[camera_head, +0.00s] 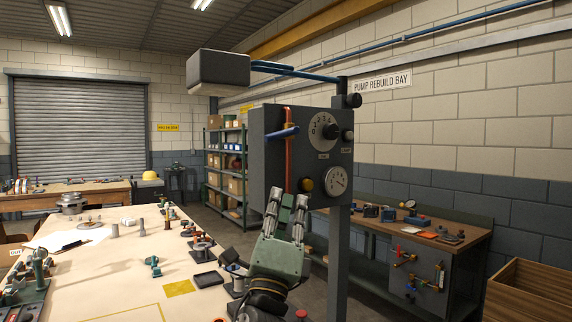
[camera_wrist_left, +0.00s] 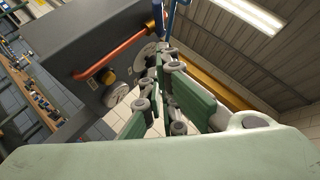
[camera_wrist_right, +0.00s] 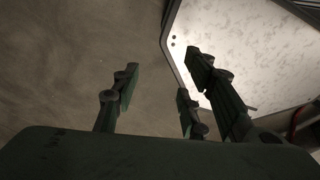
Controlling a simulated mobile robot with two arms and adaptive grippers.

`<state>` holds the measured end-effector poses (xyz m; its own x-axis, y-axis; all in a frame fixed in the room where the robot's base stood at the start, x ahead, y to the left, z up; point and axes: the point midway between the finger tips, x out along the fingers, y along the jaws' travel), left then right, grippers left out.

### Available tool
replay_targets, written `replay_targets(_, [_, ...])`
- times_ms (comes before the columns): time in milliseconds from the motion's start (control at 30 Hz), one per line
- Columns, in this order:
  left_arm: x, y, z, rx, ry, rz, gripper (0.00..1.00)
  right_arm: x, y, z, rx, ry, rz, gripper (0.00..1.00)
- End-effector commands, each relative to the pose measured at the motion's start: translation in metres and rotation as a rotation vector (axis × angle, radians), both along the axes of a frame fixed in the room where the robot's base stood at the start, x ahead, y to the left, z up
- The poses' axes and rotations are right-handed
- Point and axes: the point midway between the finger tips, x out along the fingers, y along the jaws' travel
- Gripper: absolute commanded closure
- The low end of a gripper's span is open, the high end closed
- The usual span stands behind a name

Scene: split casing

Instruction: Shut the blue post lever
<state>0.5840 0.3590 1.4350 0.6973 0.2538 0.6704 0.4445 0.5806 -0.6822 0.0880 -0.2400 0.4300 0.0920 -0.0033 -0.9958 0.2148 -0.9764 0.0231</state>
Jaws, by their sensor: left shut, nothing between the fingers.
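The blue lever (camera_head: 283,133) is on a vertical copper-coloured pipe (camera_head: 289,160) at the left part of the grey post panel (camera_head: 270,150). It sticks out sideways, across the pipe. My left gripper (camera_head: 288,206) points upward in front of the panel's lower part, below the lever and apart from it. Its fingers are shut and empty. In the left wrist view, the pipe (camera_wrist_left: 115,56) and part of the blue lever (camera_wrist_left: 158,14) show beyond the fingers (camera_wrist_left: 158,88). My right gripper (camera_wrist_right: 160,85) is open and empty in the right wrist view.
The panel carries a numbered dial (camera_head: 323,132), a gauge (camera_head: 336,181) and a yellow button (camera_head: 305,185). A grey box (camera_head: 219,68) hangs on a blue arm above. A cluttered table (camera_head: 110,262) lies left; a workbench (camera_head: 455,240) stands right.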

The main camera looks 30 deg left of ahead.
Motion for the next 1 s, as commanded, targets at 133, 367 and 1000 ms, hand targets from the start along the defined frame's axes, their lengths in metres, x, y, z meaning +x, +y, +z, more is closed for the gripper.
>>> replay_targets(133, [0.009, 0.002, 0.007, 0.007, 0.02, 0.0, 1.0, 0.0, -0.002, 0.009, -0.003, -0.001, -0.001, 0.6])
replay_targets(367, [0.039, 0.013, 0.039, 0.006, 0.018, 0.0, 1.0, 0.0, -0.002, 0.03, -0.002, 0.0, -0.002, 0.6])
replay_targets(1000, [0.077, 0.053, 0.091, 0.007, 0.018, -0.001, 1.0, 0.0, 0.01, 0.071, 0.011, 0.0, -0.003, 0.6])
